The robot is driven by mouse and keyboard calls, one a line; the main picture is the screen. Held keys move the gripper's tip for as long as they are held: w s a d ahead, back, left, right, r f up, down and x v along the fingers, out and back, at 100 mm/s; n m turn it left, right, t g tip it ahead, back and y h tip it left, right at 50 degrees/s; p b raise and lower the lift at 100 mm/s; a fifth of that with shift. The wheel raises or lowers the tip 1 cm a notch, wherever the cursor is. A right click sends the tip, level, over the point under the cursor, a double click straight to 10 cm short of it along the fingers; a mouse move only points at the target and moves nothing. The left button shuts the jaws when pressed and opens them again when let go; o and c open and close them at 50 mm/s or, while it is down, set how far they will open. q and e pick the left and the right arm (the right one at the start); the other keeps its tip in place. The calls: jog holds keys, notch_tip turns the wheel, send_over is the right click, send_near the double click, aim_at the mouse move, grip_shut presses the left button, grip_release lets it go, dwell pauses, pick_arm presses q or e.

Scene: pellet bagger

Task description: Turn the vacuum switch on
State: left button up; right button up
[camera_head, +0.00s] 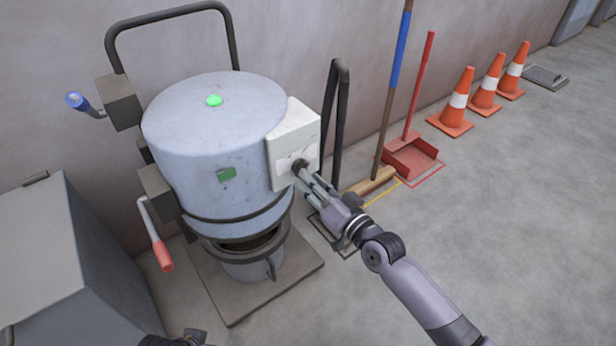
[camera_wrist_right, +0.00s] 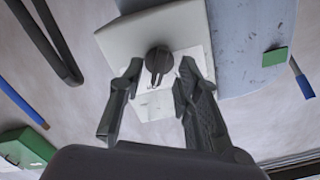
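The vacuum switch looks to be a dark rotary knob (camera_head: 299,164) on a white box (camera_head: 292,138) at the right side of the grey drum-shaped machine (camera_head: 205,130). My right gripper (camera_head: 305,182) is at the box face. In the wrist view its fingers (camera_wrist_right: 157,80) stand apart, one on each side of the knob, with gaps showing. A dark part at the bottom edge of the head view may be my left gripper (camera_head: 180,339); its fingers are unclear.
Levers with blue (camera_head: 76,100) and red (camera_head: 162,256) grips stick out at left. A grey cabinet (camera_head: 50,250) stands front left. A broom (camera_head: 371,184), red dustpan (camera_head: 411,156) and cones (camera_head: 457,105) line the wall; floor at right is clear.

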jog(key=v, duration=1)
jog(key=shift+w, duration=0.1)
